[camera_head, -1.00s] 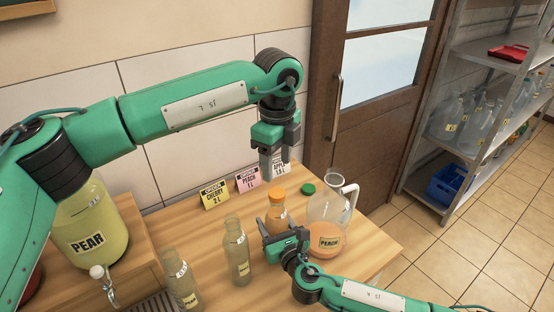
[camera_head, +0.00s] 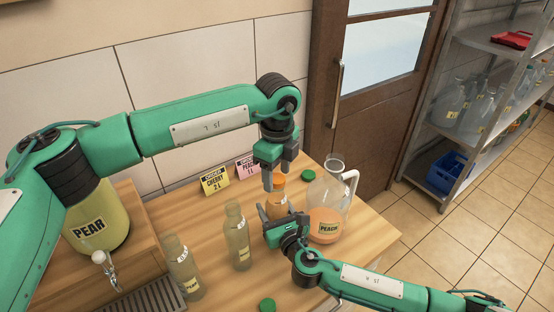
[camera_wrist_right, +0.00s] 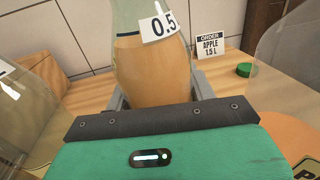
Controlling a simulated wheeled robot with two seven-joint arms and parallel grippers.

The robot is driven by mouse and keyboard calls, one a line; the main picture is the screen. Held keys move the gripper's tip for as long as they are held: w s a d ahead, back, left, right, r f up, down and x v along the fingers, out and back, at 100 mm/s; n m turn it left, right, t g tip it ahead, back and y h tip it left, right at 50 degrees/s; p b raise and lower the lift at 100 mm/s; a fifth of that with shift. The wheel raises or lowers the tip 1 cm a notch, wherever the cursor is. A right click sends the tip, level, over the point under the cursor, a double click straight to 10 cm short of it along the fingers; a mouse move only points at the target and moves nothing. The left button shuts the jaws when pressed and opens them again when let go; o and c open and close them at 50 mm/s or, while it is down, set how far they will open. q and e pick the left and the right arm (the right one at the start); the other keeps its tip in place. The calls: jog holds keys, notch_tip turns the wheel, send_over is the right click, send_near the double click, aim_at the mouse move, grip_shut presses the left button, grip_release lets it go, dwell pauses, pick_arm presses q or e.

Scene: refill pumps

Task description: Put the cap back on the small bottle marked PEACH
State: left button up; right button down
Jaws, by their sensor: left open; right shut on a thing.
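The small bottle (camera_head: 275,202) holds orange liquid and stands on the wooden counter. It also fills the middle of the right wrist view (camera_wrist_right: 155,72), with a tag reading 0.5; a PEACH marking on it is not visible. The orange cap (camera_head: 279,178) sits at the top of its neck; whether it is seated tight I cannot tell. My right gripper (camera_head: 273,215) is shut around the bottle's body. My left gripper (camera_head: 278,181) points down from above, open, with its fingers at the orange cap and seemingly either side of it.
A large jug (camera_head: 326,212) labelled PEACH stands just right of the bottle. Two more small bottles (camera_head: 237,237) (camera_head: 182,268) stand to the left, near a PEAR dispenser (camera_head: 93,225). Green caps lie behind (camera_head: 308,176) and in front (camera_head: 267,305). Order cards (camera_head: 215,180) stand at the back.

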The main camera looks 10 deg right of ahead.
pick_arm(q)
jog(key=shift+f, duration=0.25)
jog(key=c, duration=1.1)
jog(key=shift+o, duration=0.2)
